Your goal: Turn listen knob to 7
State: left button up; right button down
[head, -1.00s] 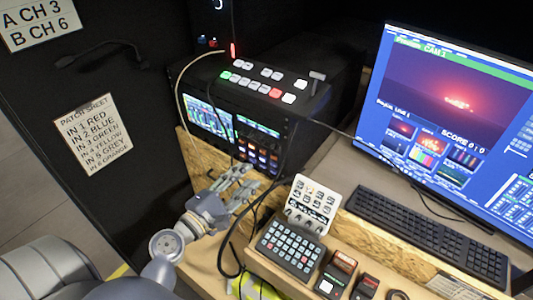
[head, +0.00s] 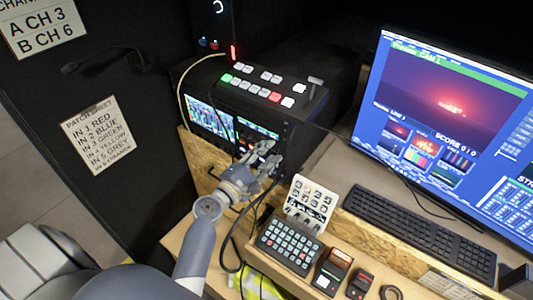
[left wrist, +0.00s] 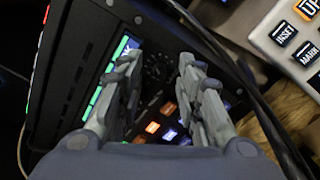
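My left gripper (head: 266,157) is at the front face of the black rack unit (head: 293,125), under the switcher panel. In the left wrist view the two fingers (left wrist: 158,72) stand apart with nothing held between them. A dark round part (left wrist: 157,64) with a ring of marks shows between the fingertips on the black face. It may be the listen knob; its number and pointer are too small to read. I cannot tell whether the fingers touch it. In the head view the gripper hides that part of the face. My right gripper is out of view.
Lit orange and blue buttons (left wrist: 152,127) sit near the fingers. Black cables (head: 262,200) hang close by the gripper. A white icon panel (head: 312,203), a keypad (head: 289,246) and a keyboard (head: 420,232) lie to the right, before a monitor (head: 455,110).

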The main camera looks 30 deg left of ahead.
pick_arm(q)
grip_shut()
jog(key=shift+f+m+b, duration=0.15)
jog(key=shift+m+b, duration=0.55)
jog(key=shift+m, duration=0.1)
jog(key=m+b, duration=0.1)
jog(key=m, duration=0.1)
jog(key=shift+m+b, duration=0.3)
jog(key=m+b, duration=0.1)
jog(key=m, duration=0.2)
jog(key=shift+m, duration=2.3)
